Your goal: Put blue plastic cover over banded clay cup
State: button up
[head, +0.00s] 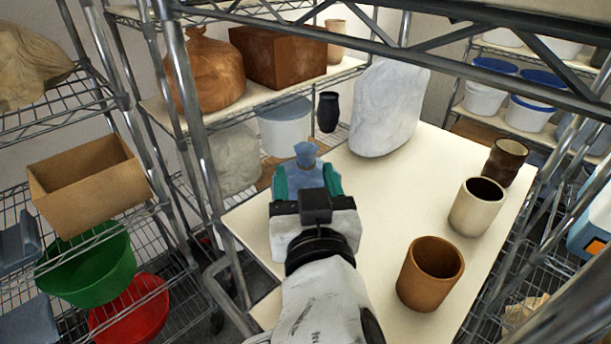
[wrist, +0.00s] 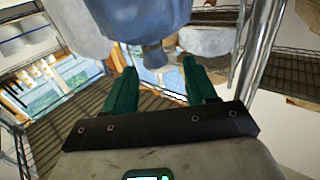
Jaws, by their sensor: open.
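The blue plastic cover (head: 305,154), with a narrow knotted top, shows just beyond my gripper (head: 306,176) in the head view. In the wrist view a pale blue bulk with a knob, seemingly the same cover (wrist: 168,22), fills the top middle. My gripper (wrist: 158,68) is open there, its green fingers apart on either side of the knob. I cannot tell if they touch it. Three cups stand on the right of the cream table: dark brown (head: 505,160), cream (head: 477,206) and orange-brown (head: 431,273). The dark brown one has lighter patches; clear banding is hard to make out.
A white wrapped bundle (head: 387,108) stands at the table's (head: 375,200) back. Metal shelving posts (head: 196,130) rise on the left and a rail crosses overhead. The table's middle, between my gripper and the cups, is clear.

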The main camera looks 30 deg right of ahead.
aim_at(308, 160)
jog(key=p+x, duration=0.1)
jog(key=x, duration=0.1)
jog(key=p+x, duration=0.1)
jog(key=x, duration=0.2)
jog(key=shift+d+f, duration=0.15)
jog(key=shift+d, duration=0.35)
jog(key=shift+w+d+f+p, duration=0.2)
jog(key=shift+w+p, duration=0.15)
jog(key=shift+w, duration=0.3)
grip_shut()
